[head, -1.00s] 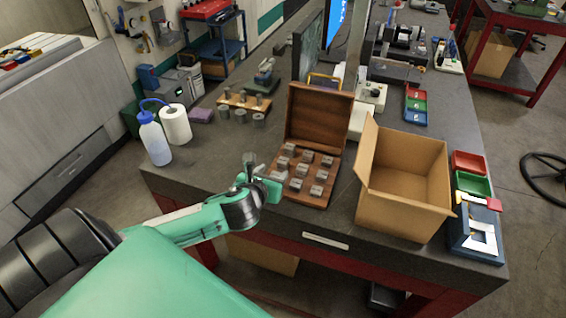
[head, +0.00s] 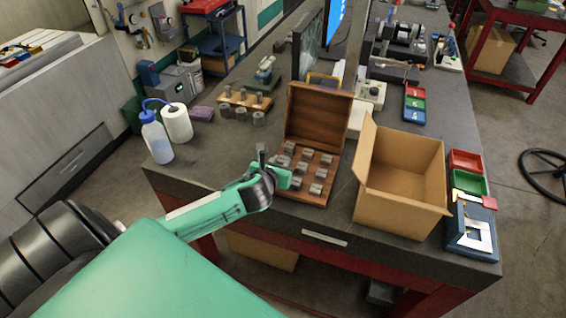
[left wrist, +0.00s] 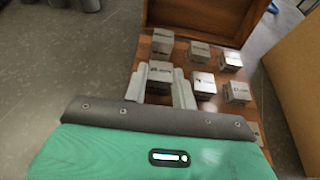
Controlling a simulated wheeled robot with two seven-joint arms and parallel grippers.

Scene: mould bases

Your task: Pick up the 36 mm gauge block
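Several grey steel gauge blocks stand in rows in the open wooden case (head: 319,110) on the bench. Their labels are too small to read surely, so I cannot tell which is the 36 mm one. My left gripper (head: 279,172) is over the case's near left part. In the left wrist view, the left gripper (left wrist: 160,92) is open, with its pale fingers on either side of one gauge block (left wrist: 160,73); a narrow gap seems to show, and I cannot tell whether they touch. The gripper body hides the nearest blocks. My right gripper is not in view.
An open cardboard box (head: 400,180) stands close to the right of the case. The raised lid is at the case's back. A wooden stand (head: 245,100) with metal cylinders is behind left. A wash bottle (head: 156,140) and paper roll (head: 177,123) stand at left.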

